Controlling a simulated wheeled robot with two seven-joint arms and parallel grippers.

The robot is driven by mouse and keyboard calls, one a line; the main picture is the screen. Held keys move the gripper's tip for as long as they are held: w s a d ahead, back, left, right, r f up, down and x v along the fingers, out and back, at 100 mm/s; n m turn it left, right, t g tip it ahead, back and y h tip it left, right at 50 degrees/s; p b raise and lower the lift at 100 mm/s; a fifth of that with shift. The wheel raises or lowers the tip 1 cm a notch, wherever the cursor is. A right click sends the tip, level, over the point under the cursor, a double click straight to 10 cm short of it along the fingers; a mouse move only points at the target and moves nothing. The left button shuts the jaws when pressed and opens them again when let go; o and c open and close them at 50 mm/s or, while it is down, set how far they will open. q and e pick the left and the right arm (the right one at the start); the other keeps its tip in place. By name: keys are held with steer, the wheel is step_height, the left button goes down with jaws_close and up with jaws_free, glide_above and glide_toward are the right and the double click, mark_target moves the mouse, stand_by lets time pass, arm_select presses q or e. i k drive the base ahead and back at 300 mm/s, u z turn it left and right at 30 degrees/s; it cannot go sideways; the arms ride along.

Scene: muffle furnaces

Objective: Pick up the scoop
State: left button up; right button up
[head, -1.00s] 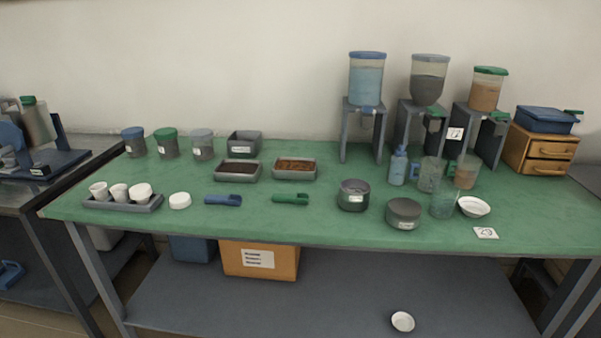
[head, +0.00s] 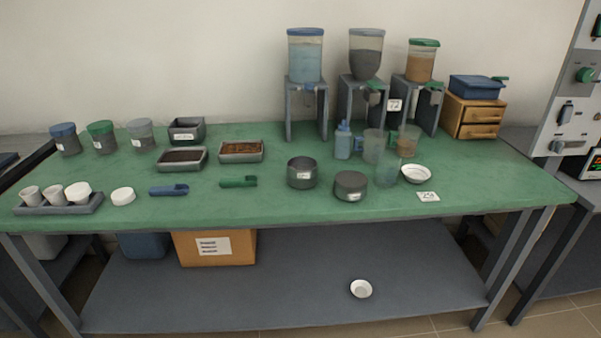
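Two scoops lie on the green tabletop (head: 270,208) in the head view. The blue scoop (head: 168,190) is left of centre, just right of a round white lid. The green scoop (head: 238,182) lies to its right, in front of a tray of brown material. Both lie flat, apart from each other and with nothing on them. Neither of my grippers shows in the head view.
Behind the scoops are two trays of dark and brown material (head: 181,159). A crucible tray (head: 58,204) stands left, a grey pot (head: 301,173) and a grey round tin (head: 350,186) right. Dispensers (head: 306,80) stand at the back. The front strip is clear.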

mark_target(247, 180)
steer(key=u, duration=1.7)
steer(key=i, duration=0.9)
steer(key=z, duration=2.55)
